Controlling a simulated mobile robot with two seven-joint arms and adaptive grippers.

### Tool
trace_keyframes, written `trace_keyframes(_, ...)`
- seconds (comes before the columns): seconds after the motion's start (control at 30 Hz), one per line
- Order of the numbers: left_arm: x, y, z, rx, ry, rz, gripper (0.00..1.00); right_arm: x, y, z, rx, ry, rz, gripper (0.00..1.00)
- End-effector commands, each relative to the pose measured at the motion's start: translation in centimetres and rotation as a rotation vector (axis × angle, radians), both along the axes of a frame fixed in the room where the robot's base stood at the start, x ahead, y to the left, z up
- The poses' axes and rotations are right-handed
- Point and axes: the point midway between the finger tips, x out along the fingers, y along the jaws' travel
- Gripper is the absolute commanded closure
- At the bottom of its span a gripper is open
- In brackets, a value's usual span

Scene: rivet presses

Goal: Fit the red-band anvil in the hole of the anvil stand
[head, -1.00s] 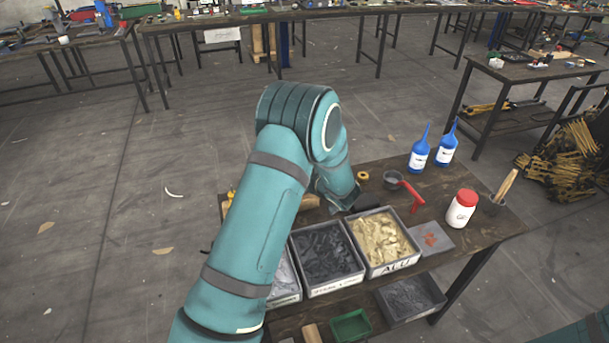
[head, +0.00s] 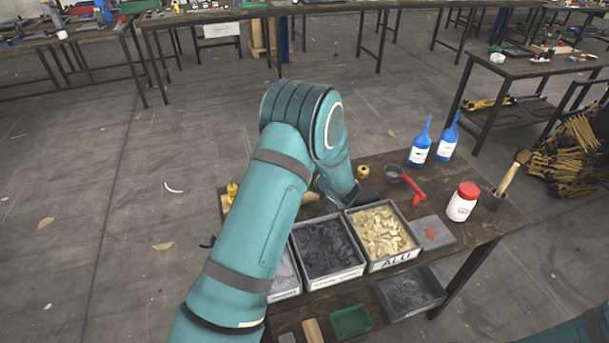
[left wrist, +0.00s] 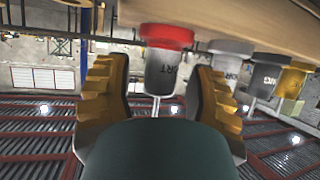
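The red-band anvil (left wrist: 165,62) is a grey cylinder with a red collar and a thin pin. In the left wrist view, which is upside down, it is against a wooden board (left wrist: 225,18). My left gripper (left wrist: 160,95) is open, with its orange-yellow fingers on either side of the anvil and a visible gap on the left. In the head view my left arm hides the anvil and most of this gripper. I cannot make out the anvil stand. My right gripper is out of view.
Grey and brass-coloured anvils (left wrist: 265,75) stand beside the red-band one. The workbench (head: 465,255) holds rivet bins (head: 328,250), a red-handled tool (head: 413,188), blue bottles (head: 420,150), a red-lidded jar (head: 462,203) and a cup with a wooden-handled brush (head: 492,199).

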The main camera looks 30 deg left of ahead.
Motion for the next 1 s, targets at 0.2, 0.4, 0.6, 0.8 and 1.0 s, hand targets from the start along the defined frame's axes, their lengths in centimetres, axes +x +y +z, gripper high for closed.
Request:
trace_keyframes(0.2, 0.0, 0.0, 0.0, -0.001, 0.002, 0.0, 0.45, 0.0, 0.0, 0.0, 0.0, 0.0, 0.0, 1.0)
trace_keyframes(0.4, 0.0, 0.0, 2.0, -0.001, -0.002, 0.001, 0.45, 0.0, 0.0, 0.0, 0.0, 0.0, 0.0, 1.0)
trace_keyframes(0.6, 0.0, 0.0, 5.8, -0.002, -0.005, 0.0, 0.45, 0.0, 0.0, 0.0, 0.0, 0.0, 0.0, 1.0)
trace_keyframes(0.8, 0.0, 0.0, 8.8, -0.001, -0.002, 0.0, 0.45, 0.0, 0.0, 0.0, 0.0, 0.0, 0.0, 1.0)
trace_keyframes(1.0, 0.0, 0.0, 10.0, 0.0, 0.0, 0.0, 0.45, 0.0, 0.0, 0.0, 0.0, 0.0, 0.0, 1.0)
